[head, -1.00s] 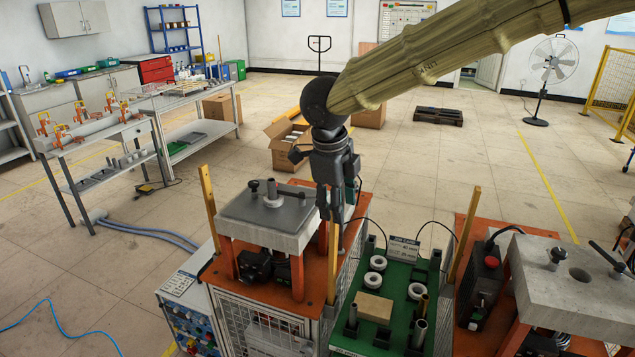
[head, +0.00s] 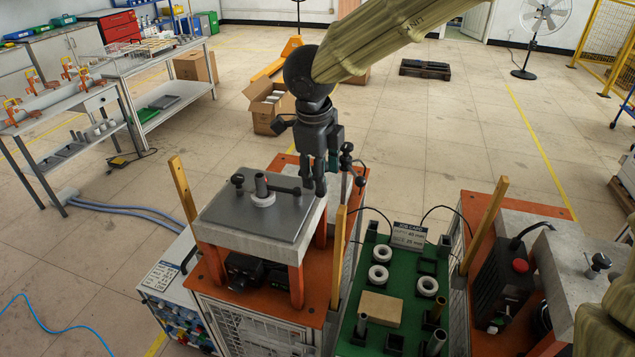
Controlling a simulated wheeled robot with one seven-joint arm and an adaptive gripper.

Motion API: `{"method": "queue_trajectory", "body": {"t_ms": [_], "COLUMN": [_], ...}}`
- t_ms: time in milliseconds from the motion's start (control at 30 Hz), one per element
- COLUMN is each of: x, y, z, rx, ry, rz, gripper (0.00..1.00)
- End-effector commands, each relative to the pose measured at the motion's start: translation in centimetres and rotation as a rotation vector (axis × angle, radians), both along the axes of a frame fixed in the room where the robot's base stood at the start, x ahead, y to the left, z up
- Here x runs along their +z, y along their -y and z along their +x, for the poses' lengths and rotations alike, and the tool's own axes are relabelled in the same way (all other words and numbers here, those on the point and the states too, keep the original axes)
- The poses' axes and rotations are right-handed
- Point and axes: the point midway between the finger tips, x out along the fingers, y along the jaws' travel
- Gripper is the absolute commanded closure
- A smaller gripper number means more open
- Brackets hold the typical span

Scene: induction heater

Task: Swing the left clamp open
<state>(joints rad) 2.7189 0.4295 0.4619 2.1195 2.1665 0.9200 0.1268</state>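The left clamp (head: 284,190) is a dark bar lying across the grey top plate (head: 230,215) of the left heater. It runs right from a metal post (head: 261,186) with a white ring at its foot. A black knob (head: 238,181) stands left of the post. My gripper (head: 314,191) points down at the plate's right edge, by the bar's right end. Its fingers look close together. I cannot tell whether they touch the bar or how far apart they are.
A black-knobbed upright rod (head: 347,160) stands just right of my gripper. Wooden posts (head: 183,190) flank the left heater. A green board (head: 387,275) with white rings and a job card (head: 408,236) lies to the right. The second heater (head: 555,260) stands beyond it.

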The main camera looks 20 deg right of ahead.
Motion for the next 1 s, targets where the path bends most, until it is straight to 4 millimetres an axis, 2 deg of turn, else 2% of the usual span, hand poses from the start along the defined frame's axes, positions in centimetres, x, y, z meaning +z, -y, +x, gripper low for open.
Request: {"method": "queue_trajectory", "body": {"t_ms": [200, 300, 433, 633, 800, 867, 1000], "x": [-4.4, -5.8, -6.5, -6.6, -6.9, -7.0, -7.1], "y": [0.2, 0.3, 0.5, 0.6, 0.5, 0.5, 0.5], "z": [2.8, 3.4, 3.3, 2.6, 3.2, 3.4, 3.5], "rx": [0.003, 0.003, 0.002, 0.003, 0.003, 0.003, 0.004], "ry": [-0.022, -0.025, -0.022, -0.015, -0.018, -0.020, -0.021], "rz": [-0.003, -0.003, -0.003, -0.001, 0.000, -0.001, -0.001], "gripper": [0.56, 0.56, 0.56, 0.56, 0.56, 0.64, 0.89]}}
